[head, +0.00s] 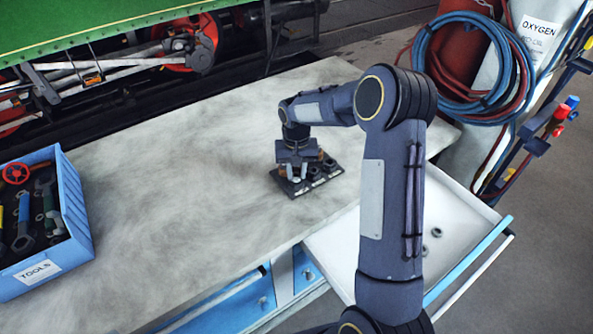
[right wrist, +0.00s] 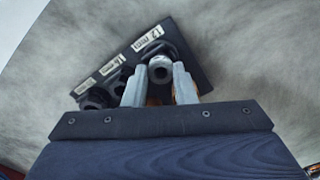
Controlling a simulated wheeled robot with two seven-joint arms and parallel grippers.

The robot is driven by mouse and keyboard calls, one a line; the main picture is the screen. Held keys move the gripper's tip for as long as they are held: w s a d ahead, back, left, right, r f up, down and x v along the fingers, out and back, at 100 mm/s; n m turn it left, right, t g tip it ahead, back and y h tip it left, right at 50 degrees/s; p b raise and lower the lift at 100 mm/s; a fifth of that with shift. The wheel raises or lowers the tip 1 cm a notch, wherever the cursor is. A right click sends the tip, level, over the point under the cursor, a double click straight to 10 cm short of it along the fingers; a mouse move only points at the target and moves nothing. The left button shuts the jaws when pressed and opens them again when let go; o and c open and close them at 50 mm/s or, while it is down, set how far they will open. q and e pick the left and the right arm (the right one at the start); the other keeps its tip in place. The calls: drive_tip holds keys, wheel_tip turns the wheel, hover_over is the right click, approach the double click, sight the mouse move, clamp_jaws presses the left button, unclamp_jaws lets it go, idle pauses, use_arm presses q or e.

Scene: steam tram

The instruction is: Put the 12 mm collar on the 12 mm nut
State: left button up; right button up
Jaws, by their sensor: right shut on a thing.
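A dark board (head: 322,180) with several dark nuts lies on the workbench; in the right wrist view the board (right wrist: 192,62) carries white labels, the nearest to my fingers reading 12 mm. My right gripper (head: 297,174) is over the board's left end. In the right wrist view its fingers (right wrist: 160,80) are shut on a small grey collar (right wrist: 160,70) with a round hole. The collar is at the 12 mm place, and the dark 12 mm nut (right wrist: 173,49) shows partly behind it. I cannot tell whether the collar touches the nut. My left gripper is out of view.
A blue tool crate (head: 75,205) stands at the left of the workbench (head: 190,160). An open white drawer (head: 455,215) at the right front holds small loose rings (head: 437,232). Hoses (head: 480,95) and a gas cylinder stand behind right. The middle of the bench is clear.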

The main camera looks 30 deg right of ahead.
drive_tip(key=shift+f, duration=0.1)
drive_tip(key=o, duration=1.2)
wheel_tip(320, 180, up, 7)
drive_tip(key=p, duration=0.4)
drive_tip(key=shift+p, duration=0.3)
idle(0.5)
